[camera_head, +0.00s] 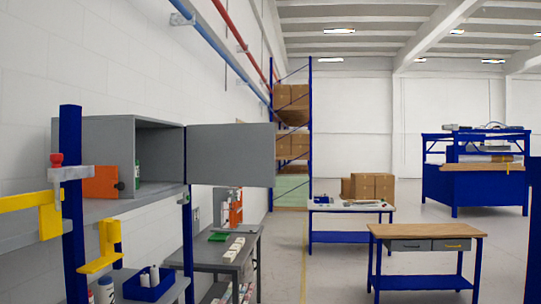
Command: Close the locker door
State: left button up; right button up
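The grey locker (95,138) stands on a shelf at the left, against the white wall. Its front opening shows a dark grey inside with part of a green object (137,175) in it. The flat grey locker door (231,155) stands wide open, reaching out to the right from the opening's right edge. Neither my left gripper nor my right gripper can be made out in the head view.
A blue post (71,220) with yellow brackets (100,248) stands in front of the shelf. A grey table (240,243) stands below the door. A wood-topped workbench (428,231) stands at right; floor between is clear.

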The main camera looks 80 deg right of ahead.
aim_at(219, 154)
jog(key=l+z, duration=0.45)
jog(key=i+l+z, duration=0.1)
jog(key=l+z, duration=0.4)
jog(key=i+l+z, duration=0.15)
jog(key=z, duration=0.3)
jog(key=i+l+z, duration=0.2)
jog(key=l+z, duration=0.3)
jog(key=i+l+z, duration=0.55)
jog(key=i+z, duration=0.6)
jog(key=i+l+u, duration=0.1)
jog(key=i+u, duration=0.3)
jog(key=i+l+u, duration=0.15)
jog(key=i+u, duration=0.25)
jog(key=i+l+u, duration=0.2)
jog(key=u, duration=0.2)
jog(key=i+l+u, duration=0.25)
jog(key=l+u, duration=0.2)
jog(key=i+l+u, duration=0.2)
jog(key=l+u, duration=0.3)
jog(key=i+l+u, duration=0.15)
jog(key=l+u, duration=1.3)
